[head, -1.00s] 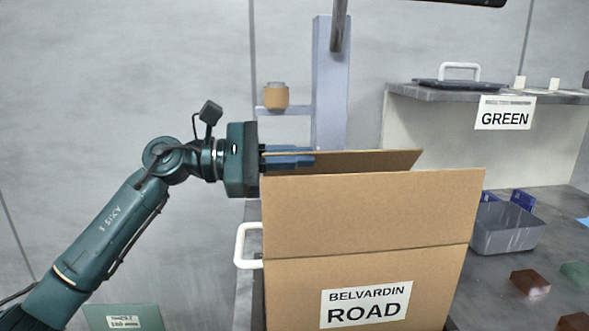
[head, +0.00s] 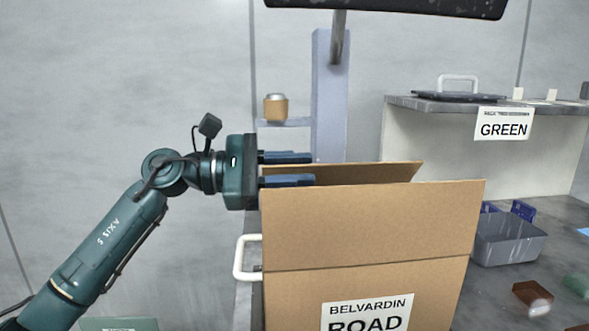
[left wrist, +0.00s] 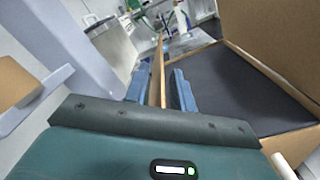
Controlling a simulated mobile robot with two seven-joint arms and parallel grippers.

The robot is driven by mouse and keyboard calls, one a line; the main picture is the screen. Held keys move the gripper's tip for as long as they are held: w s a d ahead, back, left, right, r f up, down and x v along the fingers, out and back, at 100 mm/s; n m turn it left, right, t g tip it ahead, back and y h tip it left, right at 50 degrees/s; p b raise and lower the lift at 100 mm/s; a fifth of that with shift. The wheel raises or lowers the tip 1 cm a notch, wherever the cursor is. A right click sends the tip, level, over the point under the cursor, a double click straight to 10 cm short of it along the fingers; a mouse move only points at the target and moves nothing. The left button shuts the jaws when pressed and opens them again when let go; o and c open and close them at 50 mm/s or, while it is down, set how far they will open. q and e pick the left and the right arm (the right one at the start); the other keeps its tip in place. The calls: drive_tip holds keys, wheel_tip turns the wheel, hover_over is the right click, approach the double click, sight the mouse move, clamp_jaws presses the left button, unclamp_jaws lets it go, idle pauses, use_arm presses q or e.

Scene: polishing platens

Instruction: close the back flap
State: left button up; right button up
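A brown cardboard box (head: 370,228) labelled "BELVARDIN ROAD" stands in the lower middle of the head view. Its front flap stands up toward me. The back flap (head: 375,172) also stands up behind it, its lower part hidden by the front flap. My left gripper (head: 288,169) is at the left end of the back flap, with its two fingers apart. In the left wrist view, the flap's thin edge (left wrist: 157,78) lies between the fingers, with gaps visible beside it. The dark box interior (left wrist: 258,82) shows to the right. My right gripper is not in view.
A grey post (head: 329,100) with a small shelf holding a tan container (head: 275,108) stands behind the box. To the right are a grey bin (head: 508,240), a "GREEN" labelled shelf (head: 440,103) and small blocks on the grey table. A white handle (head: 242,258) is left of the box.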

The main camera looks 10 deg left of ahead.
use_arm(q)
drive_tip(key=s+a+b, duration=0.1)
drive_tip(key=s+a, duration=0.1)
drive_tip(key=a, duration=1.1)
drive_tip(key=shift+s, duration=0.25)
